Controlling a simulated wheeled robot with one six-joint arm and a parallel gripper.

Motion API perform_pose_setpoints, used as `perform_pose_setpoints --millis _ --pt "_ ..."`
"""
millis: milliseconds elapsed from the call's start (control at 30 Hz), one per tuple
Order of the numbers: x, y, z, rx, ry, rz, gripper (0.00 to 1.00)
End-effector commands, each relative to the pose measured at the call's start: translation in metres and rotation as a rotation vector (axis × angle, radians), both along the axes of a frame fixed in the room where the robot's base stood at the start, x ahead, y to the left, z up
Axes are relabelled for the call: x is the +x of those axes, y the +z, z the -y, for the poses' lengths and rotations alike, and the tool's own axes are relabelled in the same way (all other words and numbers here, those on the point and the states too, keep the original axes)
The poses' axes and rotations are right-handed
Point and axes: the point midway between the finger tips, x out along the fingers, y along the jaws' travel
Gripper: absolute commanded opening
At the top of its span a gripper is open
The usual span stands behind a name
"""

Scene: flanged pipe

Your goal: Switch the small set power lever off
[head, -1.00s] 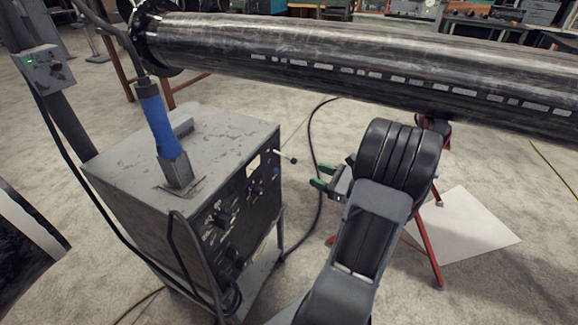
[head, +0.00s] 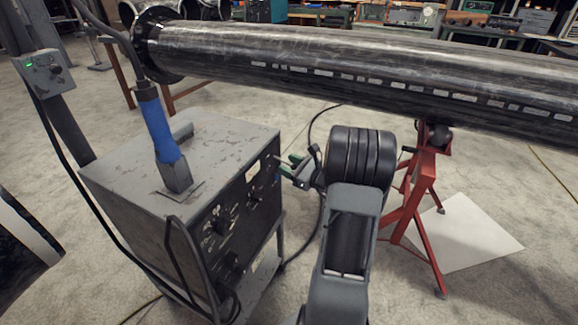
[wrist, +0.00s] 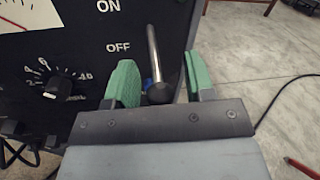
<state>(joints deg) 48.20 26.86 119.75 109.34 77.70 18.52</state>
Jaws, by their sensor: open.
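The small power set (head: 185,190) is a grey box with a dark front panel, standing left of my arm. Its power lever (wrist: 153,60) is a metal rod with a dark ball end, seen in the wrist view beside the ON and OFF labels (wrist: 118,48). My gripper (wrist: 160,85) is open, with green finger pads on either side of the lever. The lever's ball lies between the pads, and neither pad clearly touches it. In the head view my gripper (head: 291,169) is at the panel's right edge, and the lever is mostly hidden there.
A blue-handled torch (head: 157,130) stands in a holder on the box. A long black pipe (head: 350,75) crosses behind, resting on a red stand (head: 425,200). A dial knob (wrist: 57,88) is left of my gripper. Cables lie on the floor.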

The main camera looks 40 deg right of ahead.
Motion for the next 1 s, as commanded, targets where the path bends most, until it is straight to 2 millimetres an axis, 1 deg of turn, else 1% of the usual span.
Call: perform_pose_setpoints --millis 100,367,867,1000 --pt "0.0032 0.0 -0.0013 0.0 0.001 0.0 0.49" --pt "0.0035 0.0001 -0.0012 -0.001 0.0 0.0 0.49" --pt "0.0032 0.0001 -0.0013 -0.001 0.001 0.0 0.01" --pt "0.0032 0.0 -0.0014 0.0 0.001 0.0 0.0"
